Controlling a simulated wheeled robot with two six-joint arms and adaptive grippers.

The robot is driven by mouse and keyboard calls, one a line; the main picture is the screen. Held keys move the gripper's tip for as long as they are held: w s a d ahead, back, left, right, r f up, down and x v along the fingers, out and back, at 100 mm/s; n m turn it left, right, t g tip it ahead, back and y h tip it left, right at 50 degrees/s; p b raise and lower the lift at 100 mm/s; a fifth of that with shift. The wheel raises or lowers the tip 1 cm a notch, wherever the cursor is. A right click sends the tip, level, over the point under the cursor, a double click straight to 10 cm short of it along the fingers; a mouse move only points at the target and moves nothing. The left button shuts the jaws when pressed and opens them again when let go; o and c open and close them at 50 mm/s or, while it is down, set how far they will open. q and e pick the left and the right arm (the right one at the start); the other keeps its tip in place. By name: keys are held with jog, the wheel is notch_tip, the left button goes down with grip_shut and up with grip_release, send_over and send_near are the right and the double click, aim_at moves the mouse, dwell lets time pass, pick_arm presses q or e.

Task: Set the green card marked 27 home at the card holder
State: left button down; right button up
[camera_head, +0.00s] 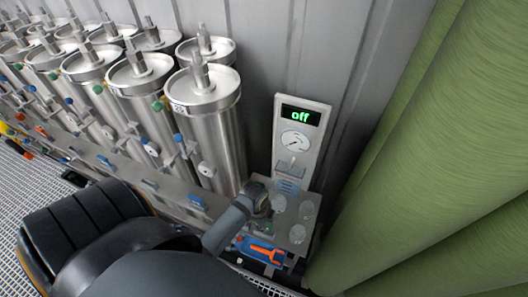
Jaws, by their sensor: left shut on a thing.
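My left gripper (262,205) is low in front of the white wall panel (306,118). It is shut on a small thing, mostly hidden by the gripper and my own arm. Only a trace of green shows near its tips, and I cannot read a 27. Below the dial is a small clear holder (290,168), which looks like the card holder. The gripper is below and left of it, apart from it in the picture. My right gripper is not in view.
Several steel vessels (207,125) stand in rows at left, with blue taps along their front. A grey plate (297,236) with round discs lies below the panel. An orange tool (262,252) lies near it. Large green rolls (430,150) close off the right.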

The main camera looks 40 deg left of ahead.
pick_arm(q)
jog(key=shift+f+b, duration=0.75)
jog(key=shift+f, duration=0.6)
jog(key=shift+f+p, duration=0.2)
jog(key=shift+p, duration=0.25)
